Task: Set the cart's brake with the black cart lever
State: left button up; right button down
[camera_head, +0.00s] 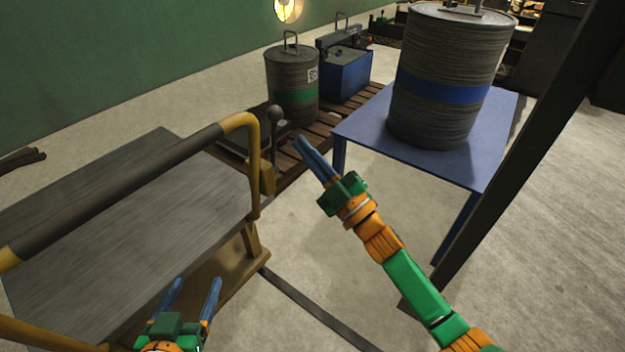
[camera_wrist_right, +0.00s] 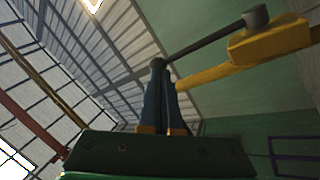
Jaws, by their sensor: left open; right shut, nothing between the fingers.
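The black cart lever (camera_head: 274,138) stands nearly upright, with a round knob on top, at the far right corner of the cart (camera_head: 120,190). Its foot is at a yellow bracket (camera_head: 266,178). My right gripper (camera_head: 298,141) is shut and empty, its tips just right of the lever, a little below the knob. In the right wrist view the lever (camera_wrist_right: 205,42) runs from its yellow bracket (camera_wrist_right: 270,42) to the knob, which shows right at the fingertips (camera_wrist_right: 158,72); I cannot tell if they touch. My left gripper (camera_head: 197,284) is open and empty near the cart's front edge.
The cart's yellow handrail with a dark grip (camera_head: 120,188) runs beside the lever. Behind is a pallet (camera_head: 320,128) with a green-banded drum (camera_head: 293,85) and a blue case (camera_head: 345,75). A blue table (camera_head: 370,135) holds a large drum (camera_head: 445,75). A dark post (camera_head: 520,150) stands right.

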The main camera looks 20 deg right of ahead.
notch_tip(320, 180, down, 11)
jog(key=s+d+b, duration=0.1)
jog(key=s+b, duration=0.1)
jog(key=b, duration=0.5)
jog(key=shift+s+d, duration=0.2)
jog(key=shift+d, duration=0.1)
dwell(0.4)
jog(key=shift+r, duration=0.15)
jog(key=f+b, duration=0.1)
jog(key=s+f+b, duration=0.1)
jog(key=f, duration=0.1)
jog(key=d+f+b, duration=0.1)
jog(key=b, duration=0.1)
jog(key=shift+s+f, duration=0.15)
jog(key=shift+f, duration=0.25)
